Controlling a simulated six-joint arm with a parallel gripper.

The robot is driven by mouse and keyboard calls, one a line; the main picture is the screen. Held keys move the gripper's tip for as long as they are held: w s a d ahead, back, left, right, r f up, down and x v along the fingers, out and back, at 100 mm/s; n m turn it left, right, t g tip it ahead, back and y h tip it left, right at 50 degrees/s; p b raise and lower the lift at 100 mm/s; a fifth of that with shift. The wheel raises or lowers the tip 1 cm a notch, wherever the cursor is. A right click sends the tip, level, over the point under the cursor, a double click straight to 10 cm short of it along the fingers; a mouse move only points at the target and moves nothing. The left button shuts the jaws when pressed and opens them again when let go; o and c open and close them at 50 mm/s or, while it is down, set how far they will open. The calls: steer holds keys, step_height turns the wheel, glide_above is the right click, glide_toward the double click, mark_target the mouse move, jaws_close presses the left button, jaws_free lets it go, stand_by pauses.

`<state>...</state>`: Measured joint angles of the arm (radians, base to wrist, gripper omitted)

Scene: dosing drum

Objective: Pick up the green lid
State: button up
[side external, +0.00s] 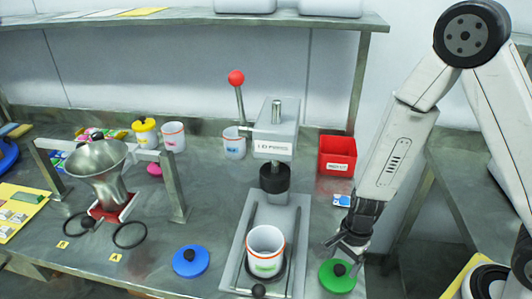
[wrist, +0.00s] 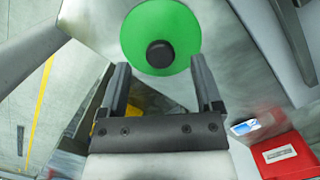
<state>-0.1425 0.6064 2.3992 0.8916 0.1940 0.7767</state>
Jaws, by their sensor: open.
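The green lid (side external: 338,276) is a round disc with a black knob, lying flat on the grey table at the front right, beside the press base. In the wrist view the lid (wrist: 160,38) is at the top middle, with its knob in line with the gap between the fingers. My gripper (side external: 347,246) is just above and slightly behind the lid in the side view. In the wrist view my gripper (wrist: 160,75) has its two dark fingers apart with nothing between them. A small gap to the knob seems to remain.
The press (side external: 276,130) with a white cup (side external: 266,245) on its base stands left of the lid. A red bin (side external: 337,156) is behind. A blue lid (side external: 190,261) lies to the left. The table edge is close on the right.

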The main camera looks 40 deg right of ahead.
mark_target(340, 268)
steer(key=shift+a+f, duration=0.2)
steer(key=shift+f, duration=1.35)
jaws_close()
steer(key=shift+r, duration=0.25)
steer(key=shift+r, duration=4.7)
steer(key=shift+r, duration=0.15)
